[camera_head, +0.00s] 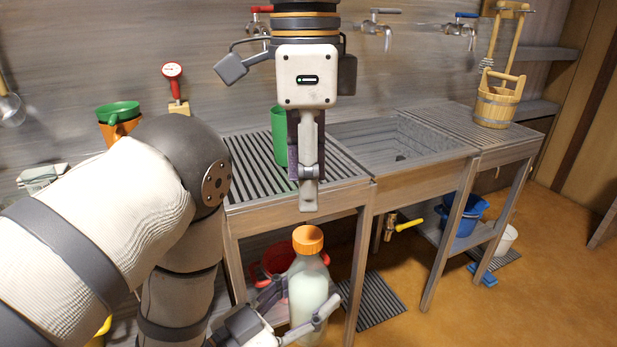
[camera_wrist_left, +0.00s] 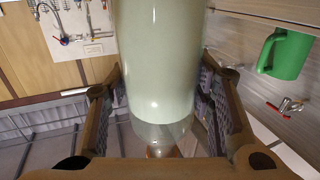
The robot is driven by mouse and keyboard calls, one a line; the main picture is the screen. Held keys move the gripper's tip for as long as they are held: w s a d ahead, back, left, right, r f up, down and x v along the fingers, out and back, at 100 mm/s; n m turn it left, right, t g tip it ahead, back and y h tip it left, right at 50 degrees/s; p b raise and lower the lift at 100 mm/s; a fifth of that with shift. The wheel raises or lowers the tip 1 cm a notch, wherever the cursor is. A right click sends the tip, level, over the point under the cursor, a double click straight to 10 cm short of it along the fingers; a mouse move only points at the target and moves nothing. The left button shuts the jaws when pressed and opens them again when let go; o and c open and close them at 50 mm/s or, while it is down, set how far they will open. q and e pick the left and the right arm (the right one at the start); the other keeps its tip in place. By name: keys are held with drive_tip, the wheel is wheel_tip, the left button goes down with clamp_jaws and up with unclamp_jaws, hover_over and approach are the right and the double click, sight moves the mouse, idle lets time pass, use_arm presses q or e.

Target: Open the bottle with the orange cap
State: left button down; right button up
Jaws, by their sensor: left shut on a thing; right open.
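The bottle (camera_head: 308,285) is clear with pale whitish-green contents and stands upright in the air in front of the counter. Its orange cap (camera_head: 308,239) is on top. My left gripper (camera_head: 299,304) is shut around the bottle's body; the left wrist view shows the bottle (camera_wrist_left: 160,60) between both fingers (camera_wrist_left: 162,110). My right gripper (camera_head: 309,198) points down above the cap, with a visible gap between its fingertips and the cap. It is open and holds nothing; its fingers overlap in this view.
A slatted wooden counter (camera_head: 240,160) with a sink (camera_head: 400,140) lies behind. A green mug (camera_head: 279,135) stands on it behind my right gripper. A wooden bucket (camera_head: 497,103) stands on the far right end. A red container (camera_head: 275,262) sits below, behind the bottle. Taps (camera_head: 380,22) line the wall.

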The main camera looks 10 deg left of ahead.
sight(308, 234)
wheel_tip(308, 234, down, 8)
drive_tip(key=shift+r, duration=0.15)
clamp_jaws()
drive_tip(key=n, duration=0.3)
idle(0.4)
